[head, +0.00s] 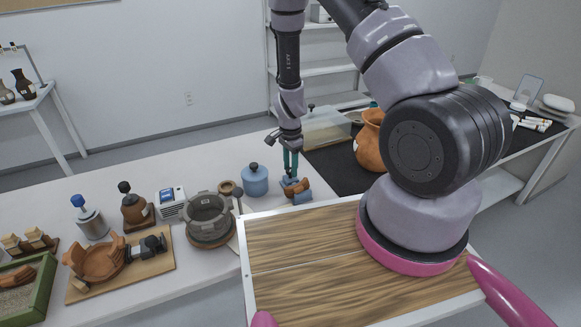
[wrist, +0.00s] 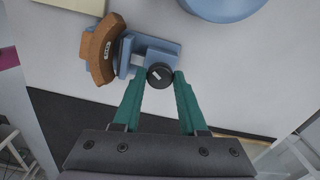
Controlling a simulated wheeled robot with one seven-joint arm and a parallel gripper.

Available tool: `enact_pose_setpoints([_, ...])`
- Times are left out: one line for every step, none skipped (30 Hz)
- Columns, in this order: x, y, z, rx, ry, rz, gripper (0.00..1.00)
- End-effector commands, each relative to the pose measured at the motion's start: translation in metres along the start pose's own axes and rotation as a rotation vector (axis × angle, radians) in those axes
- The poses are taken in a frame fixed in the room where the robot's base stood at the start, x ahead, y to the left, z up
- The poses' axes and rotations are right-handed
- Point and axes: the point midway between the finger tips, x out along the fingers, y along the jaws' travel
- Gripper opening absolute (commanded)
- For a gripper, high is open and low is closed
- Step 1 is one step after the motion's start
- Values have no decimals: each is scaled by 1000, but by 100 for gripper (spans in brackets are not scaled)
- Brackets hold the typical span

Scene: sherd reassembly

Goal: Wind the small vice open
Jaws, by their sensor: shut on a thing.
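The small blue vice (wrist: 165,47) stands on the white table, and it also shows in the head view (head: 302,198). Its round black knob (wrist: 159,76) has a pale mark on its face. A curved brown sherd (wrist: 101,46) with a small label sits at the left end of the vice, by its jaw. I cannot tell how tightly the jaws press on it. My gripper (wrist: 159,80) has its teal fingers shut on the knob, one on each side. In the head view my gripper (head: 290,172) points down at the vice, partly hiding it.
A blue lidded jar (head: 255,182) stands just left of the vice. A grey ring-shaped pot (head: 208,216) and a wooden board with clamped pottery (head: 100,262) lie further left. A black mat with an orange vase (head: 369,140) is to the right. A wood-topped surface (head: 300,245) is in front.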

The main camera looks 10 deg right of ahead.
Motion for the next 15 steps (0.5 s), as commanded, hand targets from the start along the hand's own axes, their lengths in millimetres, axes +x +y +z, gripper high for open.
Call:
enact_pose_setpoints([-1, -1, 0, -43, 0, -2, 0])
enact_pose_setpoints([-1, -1, 0, -73, 0, -2, 0])
enact_pose_setpoints([-1, -1, -1, -110, 0, -2, 0])
enact_pose_setpoints([-1, -1, -1, -138, 0, -2, 0])
enact_pose_setpoints([-1, -1, -1, -166, 0, -2, 0])
enact_pose_setpoints([-1, -1, 0, -203, 0, -2, 0])
enact_pose_setpoints([-1, -1, 0, -230, 0, -2, 0])
enact_pose_setpoints([-1, -1, 0, -256, 0, -2, 0])
enact_pose_setpoints([-1, -1, 0, -290, 0, -2, 0])
enact_pose_setpoints([-1, -1, 0, -315, 0, -2, 0])
enact_pose_setpoints([-1, -1, 0, -337, 0, -2, 0])
enact_pose_setpoints([-1, -1, 0, -369, 0, -2, 0])
enact_pose_setpoints([-1, -1, 0, -389, 0, -2, 0])
enact_pose_setpoints([-1, -1, -1, -410, 0, -2, 0])
enact_pose_setpoints([-1, -1, -1, -437, 1, -2, 0])
